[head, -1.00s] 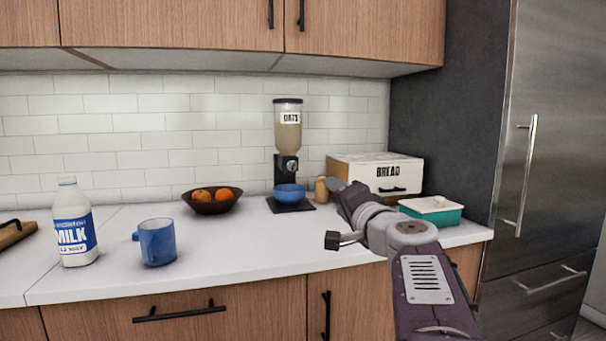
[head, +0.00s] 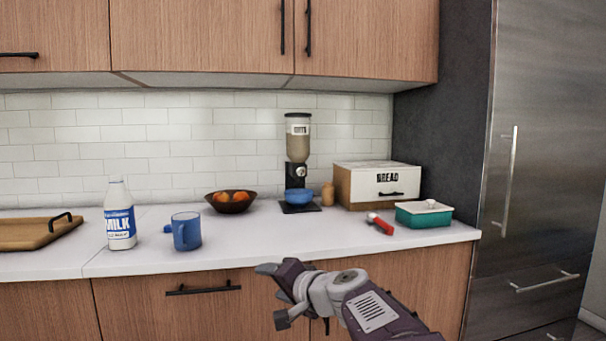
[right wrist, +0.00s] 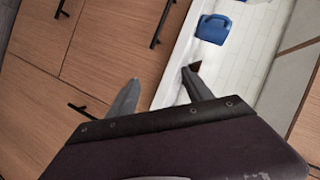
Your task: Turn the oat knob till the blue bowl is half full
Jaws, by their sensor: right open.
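The oat dispenser (head: 298,140) stands at the back of the counter against the tiles, its clear hopper partly filled with oats. Its knob (head: 299,170) is on the dark body below the hopper. The blue bowl (head: 299,197) sits upright on the dispenser's dark base, under the spout; its contents cannot be made out. My right gripper (head: 268,290) is in front of the counter, below its top edge, well short of the dispenser. In the right wrist view its two fingers (right wrist: 160,90) are apart with nothing between them. My left gripper is not in view.
A blue mug (head: 187,232), also in the right wrist view (right wrist: 212,29), and a milk bottle (head: 119,215) stand left. A fruit bowl (head: 231,202) is left of the dispenser. A bread box (head: 377,185), teal dish (head: 424,217) and red object (head: 380,223) are right. The front middle counter is clear.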

